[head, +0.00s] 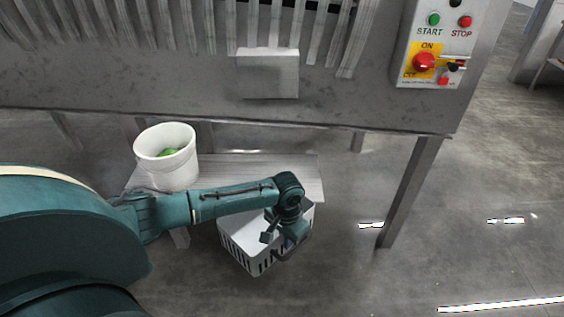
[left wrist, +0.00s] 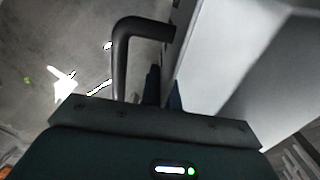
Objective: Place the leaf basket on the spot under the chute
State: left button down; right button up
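The leaf basket (head: 243,253) is a pale crate with slotted walls, in front of the low shelf in the head view. It looks slightly tilted, and my forearm covers part of it. My left gripper (head: 289,246) is at its right front side, beside a dark handle. In the left wrist view the fingers (left wrist: 163,92) are close together at the basket's pale wall (left wrist: 215,50), next to the dark handle (left wrist: 124,55); they appear shut on the wall. The chute (head: 268,75) is a grey metal box on the machine front. My right gripper is out of view.
The low shelf (head: 300,172) under the machine has bare room on its right part. A machine leg (head: 408,192) stands to the right. A control panel (head: 437,45) is at the upper right.

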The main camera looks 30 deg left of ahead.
aim_at(276, 174)
jog(key=i+j, duration=0.75)
jog(key=j, duration=0.1)
